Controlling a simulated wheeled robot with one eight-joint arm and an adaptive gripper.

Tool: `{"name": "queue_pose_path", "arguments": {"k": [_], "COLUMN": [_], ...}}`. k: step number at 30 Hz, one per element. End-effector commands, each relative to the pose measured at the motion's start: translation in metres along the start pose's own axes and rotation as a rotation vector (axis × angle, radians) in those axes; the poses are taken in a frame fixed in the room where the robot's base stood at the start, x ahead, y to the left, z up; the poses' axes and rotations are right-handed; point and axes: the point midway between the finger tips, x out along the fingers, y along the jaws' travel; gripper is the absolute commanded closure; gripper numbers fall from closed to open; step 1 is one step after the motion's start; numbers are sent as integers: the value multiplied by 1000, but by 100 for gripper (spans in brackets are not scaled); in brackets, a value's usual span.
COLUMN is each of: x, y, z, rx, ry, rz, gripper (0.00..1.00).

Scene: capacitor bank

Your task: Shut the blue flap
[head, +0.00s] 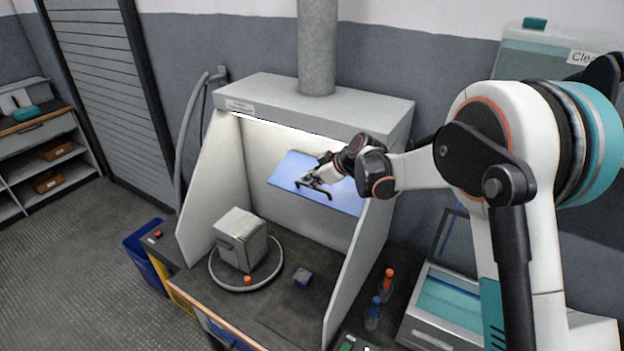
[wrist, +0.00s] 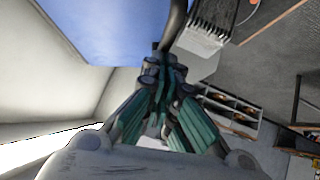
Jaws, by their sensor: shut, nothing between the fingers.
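The blue flap (head: 346,202) is a flat, light blue panel inside the grey fume hood, in front of its pale back wall. In the head view it slopes down to the right, and I cannot tell how far it stands off the wall. In the wrist view the flap (wrist: 105,28) fills the upper left. My gripper (head: 314,187) overlaps the flap's middle in the head view and hides part of it. In the wrist view my gripper (wrist: 160,75) is shut with nothing between its teal fingers. I cannot tell whether it touches the flap.
The hood's slanted right side wall (head: 362,265) stands beside my arm. Bottles with orange (head: 389,284) and blue caps (head: 373,312) stand outside, right.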

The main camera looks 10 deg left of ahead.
Motion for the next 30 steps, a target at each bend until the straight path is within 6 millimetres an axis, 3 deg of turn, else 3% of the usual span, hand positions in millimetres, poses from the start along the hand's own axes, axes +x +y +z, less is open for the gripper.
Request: {"name": "queue_pose_path", "arguments": {"k": [8, 18, 30], "x": [9, 39, 68], "y": [-5, -15, -9], "z": [9, 40, 70], "rx": [-53, -236, -454], "ry": [0, 0, 0], "rz": [50, 229, 443], "gripper": [100, 100, 100]}}
